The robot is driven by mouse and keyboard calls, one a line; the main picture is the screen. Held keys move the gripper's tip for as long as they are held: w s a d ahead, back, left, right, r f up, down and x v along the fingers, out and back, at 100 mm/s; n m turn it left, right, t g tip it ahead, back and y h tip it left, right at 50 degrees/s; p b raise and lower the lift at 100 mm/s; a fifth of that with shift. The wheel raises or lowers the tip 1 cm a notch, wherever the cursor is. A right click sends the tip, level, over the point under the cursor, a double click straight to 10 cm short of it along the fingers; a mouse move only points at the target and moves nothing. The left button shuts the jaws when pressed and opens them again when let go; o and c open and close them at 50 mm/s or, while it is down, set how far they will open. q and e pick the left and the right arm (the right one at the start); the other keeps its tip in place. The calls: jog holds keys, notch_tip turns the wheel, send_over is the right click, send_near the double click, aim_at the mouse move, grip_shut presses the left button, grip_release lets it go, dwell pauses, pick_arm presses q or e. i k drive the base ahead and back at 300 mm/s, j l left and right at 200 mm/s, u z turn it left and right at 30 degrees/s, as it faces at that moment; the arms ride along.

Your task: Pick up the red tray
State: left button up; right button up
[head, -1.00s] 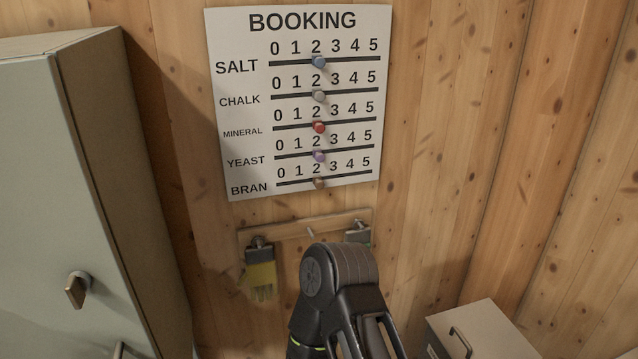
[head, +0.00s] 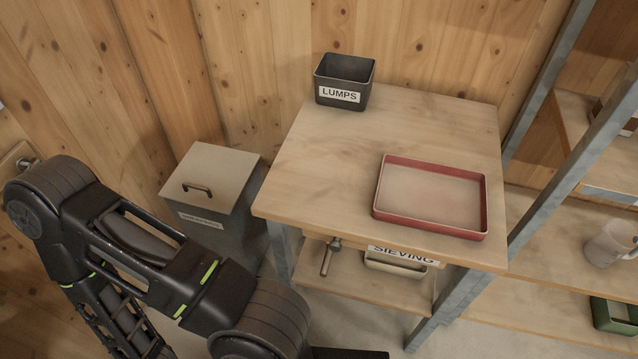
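The red tray (head: 481,205) lies flat on the right part of the wooden sieving table (head: 309,168). It is a shallow rectangle with a red rim and a pale, dusty-looking inside. One of my arms crosses the lower left of the head view, left of the table and apart from the tray. Its gripper is not clearly seen; only a dark part shows at the bottom edge. No gripper touches the tray.
A black bin labelled LUMPS (head: 343,81) stands at the table's back left. A grey lidded bin (head: 212,178) stands on the floor to the left. Metal-framed shelves at right hold a pale mug (head: 611,243) and a green tray (head: 613,316). The table's left front is clear.

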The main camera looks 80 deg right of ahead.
aim_at(421, 194)
jog(key=z, duration=3.85)
